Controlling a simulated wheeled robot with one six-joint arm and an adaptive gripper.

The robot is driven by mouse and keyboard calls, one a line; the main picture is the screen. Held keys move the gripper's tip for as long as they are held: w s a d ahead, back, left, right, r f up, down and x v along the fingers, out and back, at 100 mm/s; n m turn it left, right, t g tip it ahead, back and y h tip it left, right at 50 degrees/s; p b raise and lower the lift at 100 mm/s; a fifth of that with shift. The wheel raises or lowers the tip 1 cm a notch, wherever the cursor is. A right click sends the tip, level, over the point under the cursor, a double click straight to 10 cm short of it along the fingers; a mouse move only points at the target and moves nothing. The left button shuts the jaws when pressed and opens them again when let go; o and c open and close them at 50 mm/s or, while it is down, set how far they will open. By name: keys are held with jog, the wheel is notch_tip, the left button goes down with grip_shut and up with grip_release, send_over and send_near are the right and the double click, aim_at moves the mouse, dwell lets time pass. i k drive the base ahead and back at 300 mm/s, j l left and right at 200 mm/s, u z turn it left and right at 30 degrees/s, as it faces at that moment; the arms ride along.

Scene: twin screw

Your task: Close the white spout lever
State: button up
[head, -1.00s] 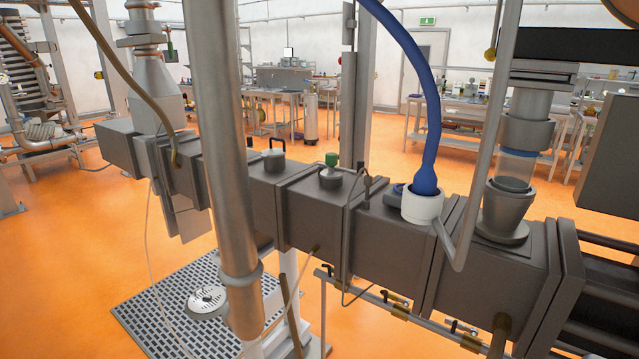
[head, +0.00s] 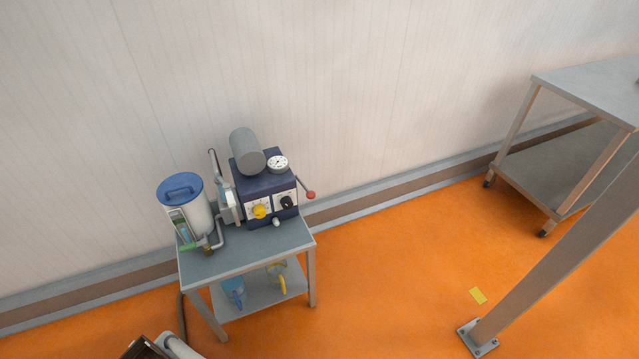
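I cannot make out for certain a white spout lever. On a small grey table (head: 250,258) by the wall stands a clear canister (head: 199,215) with a blue lid, and pale pipework (head: 219,236) runs beside it. A small whitish part (head: 229,206) sits between the canister and a dark blue machine (head: 262,183); its exact shape and position are too small to tell. The machine has a yellow knob (head: 260,211), a black knob (head: 287,202), a round gauge (head: 278,163) and a red-tipped lever (head: 309,194). My gripper is not in view.
A blue jug (head: 234,291) and a yellow-handled jug (head: 278,275) stand on the table's lower shelf. A wheeled metal table (head: 590,95) stands at the right, behind a slanting metal post (head: 560,265). Orange floor (head: 400,275) lies open between them. A yellow mark (head: 478,296) lies there.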

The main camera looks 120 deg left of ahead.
aim_at(226, 188)
jog(key=k+l+u, duration=0.1)
jog(key=l+u, duration=0.25)
jog(key=k+l+u, duration=0.15)
jog(key=l+u, duration=0.25)
jog(key=u, duration=2.55)
jog(key=k+j+u, duration=0.1)
jog(key=j, duration=0.3)
jog(key=k+j+u, duration=0.15)
jog(key=j, duration=0.25)
